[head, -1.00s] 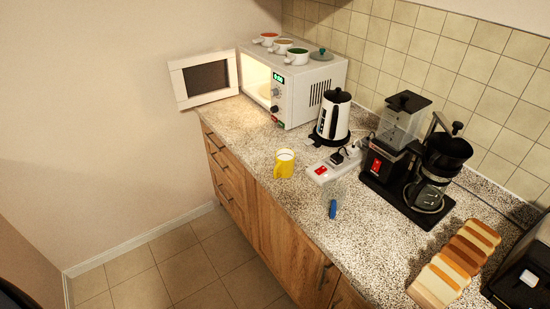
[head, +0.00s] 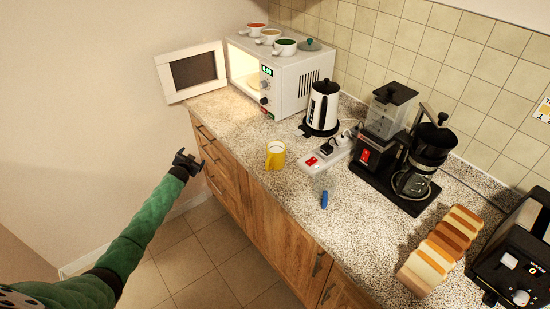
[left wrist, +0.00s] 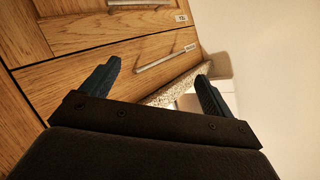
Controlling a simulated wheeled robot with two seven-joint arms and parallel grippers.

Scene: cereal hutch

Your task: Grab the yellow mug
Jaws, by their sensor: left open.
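The yellow mug (head: 275,156) stands upright on the speckled countertop near its front edge, in front of the kettle and microwave. It has a white inside. My left gripper (head: 186,157) is out in front of the wooden drawers, to the left of the mug and apart from it. In the left wrist view its two dark fingers (left wrist: 155,85) are spread with nothing between them, facing the drawers and the counter edge. The mug does not show in the left wrist view. My right gripper is not in view.
The open microwave (head: 290,85) carries several small bowls. Wooden drawers (head: 217,165) have protruding handles.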

